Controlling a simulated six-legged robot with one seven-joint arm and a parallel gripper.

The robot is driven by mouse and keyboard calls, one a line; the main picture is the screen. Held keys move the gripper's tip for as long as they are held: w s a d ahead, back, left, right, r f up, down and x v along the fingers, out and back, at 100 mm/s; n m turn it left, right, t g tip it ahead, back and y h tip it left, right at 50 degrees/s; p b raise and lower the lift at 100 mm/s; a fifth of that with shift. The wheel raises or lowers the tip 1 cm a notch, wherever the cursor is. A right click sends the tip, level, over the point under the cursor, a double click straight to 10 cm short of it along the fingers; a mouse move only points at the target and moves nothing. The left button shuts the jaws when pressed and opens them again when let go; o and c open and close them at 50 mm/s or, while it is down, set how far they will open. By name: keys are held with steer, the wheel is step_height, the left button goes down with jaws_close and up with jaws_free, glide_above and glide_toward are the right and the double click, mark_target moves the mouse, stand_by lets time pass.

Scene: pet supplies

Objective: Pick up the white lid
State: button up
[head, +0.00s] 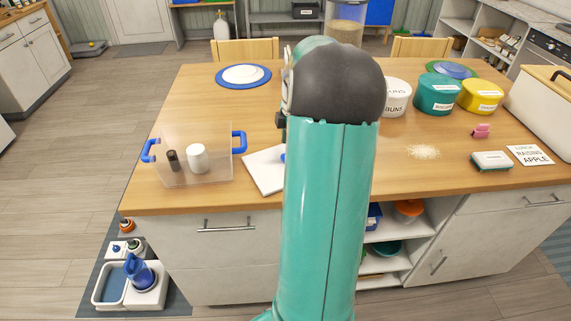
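A round white piece (243,73) that looks like a lid or plate lies on a blue-rimmed plate (221,79) at the back left of the wooden table. I cannot tell for sure which white piece is the lid. My teal arm with its dark joint fills the middle of the view and covers part of the table. My gripper is not visible.
A clear bin (212,172) with blue handles holds a white and a dark container. A white board (264,171) lies beside it, partly behind my arm. Teal (437,94) and yellow (482,97) tubs and a cream box (544,115) stand right.

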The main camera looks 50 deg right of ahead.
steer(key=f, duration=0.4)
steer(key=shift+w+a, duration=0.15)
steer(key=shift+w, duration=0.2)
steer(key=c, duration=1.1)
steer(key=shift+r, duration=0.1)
